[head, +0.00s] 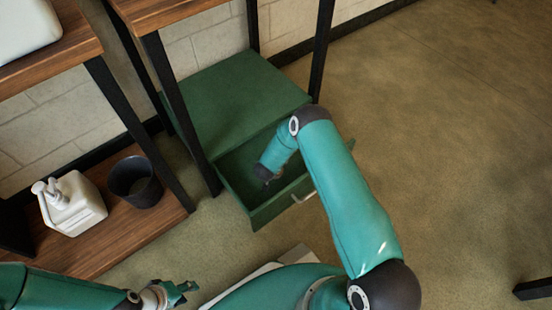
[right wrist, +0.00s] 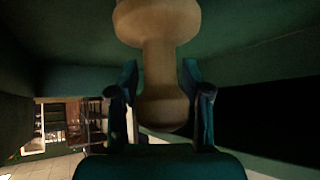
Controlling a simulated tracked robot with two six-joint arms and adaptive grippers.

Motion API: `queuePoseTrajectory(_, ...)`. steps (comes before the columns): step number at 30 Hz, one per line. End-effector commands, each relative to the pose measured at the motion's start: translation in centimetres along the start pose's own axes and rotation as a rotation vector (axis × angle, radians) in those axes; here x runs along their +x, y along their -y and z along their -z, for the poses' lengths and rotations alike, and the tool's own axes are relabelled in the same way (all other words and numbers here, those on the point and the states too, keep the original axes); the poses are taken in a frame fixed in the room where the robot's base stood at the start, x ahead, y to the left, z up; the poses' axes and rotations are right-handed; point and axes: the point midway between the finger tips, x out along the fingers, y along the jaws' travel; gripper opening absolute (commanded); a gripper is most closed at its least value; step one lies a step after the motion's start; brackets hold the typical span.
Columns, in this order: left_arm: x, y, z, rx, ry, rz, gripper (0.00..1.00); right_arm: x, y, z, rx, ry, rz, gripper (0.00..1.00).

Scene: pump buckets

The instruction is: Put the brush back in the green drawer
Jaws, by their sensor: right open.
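The green drawer (head: 270,208) is pulled out of the green cabinet (head: 245,95). My right arm reaches down into it, and my right gripper (head: 267,184) is inside the drawer, small and dark in the head view. In the right wrist view, my right gripper (right wrist: 160,103) is open, with one finger on each side of a tan, waisted object, which looks like the brush (right wrist: 158,60). I cannot tell whether the fingers touch it. The brush cannot be made out in the head view. My left gripper (head: 187,290) is at the bottom left, away from the drawer; its jaw state is unclear.
A wooden shelf (head: 125,225) at the left bears a white pump bottle (head: 72,208) and a black bucket (head: 134,182). Black shelf posts (head: 180,100) stand near the cabinet.

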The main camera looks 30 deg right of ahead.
Motion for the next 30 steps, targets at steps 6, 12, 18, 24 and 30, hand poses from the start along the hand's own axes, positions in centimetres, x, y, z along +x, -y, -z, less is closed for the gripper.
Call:
queuePoseTrajectory(6,-0.1,0.0,0.0,0.000,0.000,0.000,0.40,-0.1,0.0,0.0,0.000,0.000,0.000,0.48)
queuePoseTrajectory(12,-0.9,-0.3,0.0,0.000,0.000,0.000,0.40,-1.6,0.1,0.2,-0.002,0.002,0.002,0.48)
queuePoseTrajectory(18,-2.6,-0.9,0.0,0.000,0.000,0.000,0.40,-5.3,0.2,0.4,-0.004,0.001,0.003,0.48)
queuePoseTrajectory(24,-4.0,-1.5,0.0,0.000,0.000,0.000,0.40,-9.3,0.1,0.4,-0.003,0.001,0.002,0.48)
queuePoseTrajectory(30,-4.7,-1.7,0.0,0.000,0.000,0.000,0.40,-11.7,0.1,0.2,-0.002,0.000,0.001,0.48)
